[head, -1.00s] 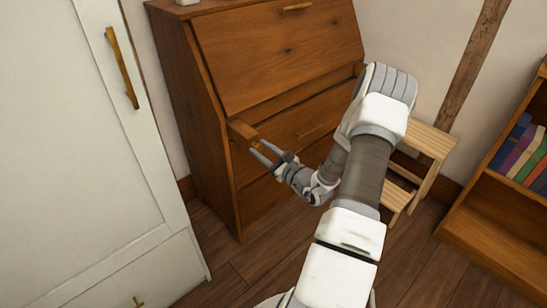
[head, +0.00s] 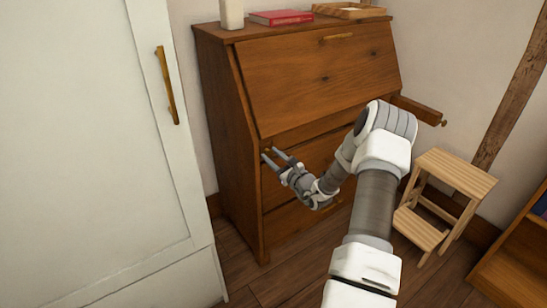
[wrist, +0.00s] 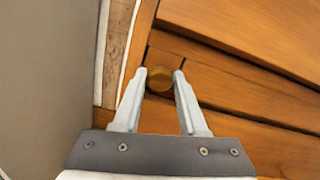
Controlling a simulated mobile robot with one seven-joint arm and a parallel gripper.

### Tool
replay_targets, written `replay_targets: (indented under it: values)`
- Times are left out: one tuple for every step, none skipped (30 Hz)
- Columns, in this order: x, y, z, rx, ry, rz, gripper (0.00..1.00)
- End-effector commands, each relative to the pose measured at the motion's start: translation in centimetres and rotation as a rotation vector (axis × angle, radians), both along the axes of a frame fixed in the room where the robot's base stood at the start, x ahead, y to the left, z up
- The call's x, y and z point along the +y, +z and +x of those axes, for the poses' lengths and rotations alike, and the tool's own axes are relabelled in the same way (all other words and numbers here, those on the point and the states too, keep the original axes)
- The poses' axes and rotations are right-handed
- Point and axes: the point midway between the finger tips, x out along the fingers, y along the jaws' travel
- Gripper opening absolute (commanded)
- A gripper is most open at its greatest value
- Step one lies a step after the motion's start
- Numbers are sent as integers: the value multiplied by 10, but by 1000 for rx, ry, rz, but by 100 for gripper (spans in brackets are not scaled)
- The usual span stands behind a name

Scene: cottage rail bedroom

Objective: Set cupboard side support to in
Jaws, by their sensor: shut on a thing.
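The brown wooden cupboard (head: 232,130) has a closed slanted flap (head: 325,75) with drawers below. Its left side support is in, with its end about level with the front. The brass knob (wrist: 159,78) of this support sits between my fingertips in the wrist view. My gripper (head: 270,156) is shut on that knob at the cupboard's left front edge. The right side support (head: 415,108) sticks out well past the front, with a small brass knob (head: 443,122) on its end. My arm hides part of the drawer fronts in the head view.
A white wardrobe (head: 100,130) stands close on the left. A wooden step stool (head: 455,175) stands right of the cupboard, and a bookcase (head: 510,265) is at the lower right. A red book (head: 281,17), a tray (head: 348,10) and a white object (head: 231,13) are on top.

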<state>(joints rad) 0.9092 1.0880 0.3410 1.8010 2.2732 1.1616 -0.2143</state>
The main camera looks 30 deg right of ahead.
Motion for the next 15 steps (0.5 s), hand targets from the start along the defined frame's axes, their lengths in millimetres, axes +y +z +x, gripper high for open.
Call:
replay_targets:
  values:
    - [0, 2, 3, -3, -1, -1, 47]
    - [0, 2, 3, -3, 0, -2, 52]
    - [1, 2, 3, -3, 0, -2, 60]
    - [1, 2, 3, -3, 0, -2, 65]
    - [0, 2, 3, -3, 0, -2, 70]
    - [0, 2, 3, -3, 0, -2, 72]
    - [0, 2, 2, -3, 0, -2, 72]
    - [0, 2, 2, -3, 0, -2, 72]
    - [0, 2, 2, -3, 0, -2, 72]
    - [0, 2, 2, -3, 0, -2, 72]
    - [0, 2, 2, -3, 0, -2, 72]
    - [0, 2, 2, -3, 0, -2, 72]
    - [0, 2, 1, -3, 0, -2, 72]
    - [0, 2, 1, -3, 0, -2, 72]
    - [0, 2, -1, -2, -1, -1, 72]
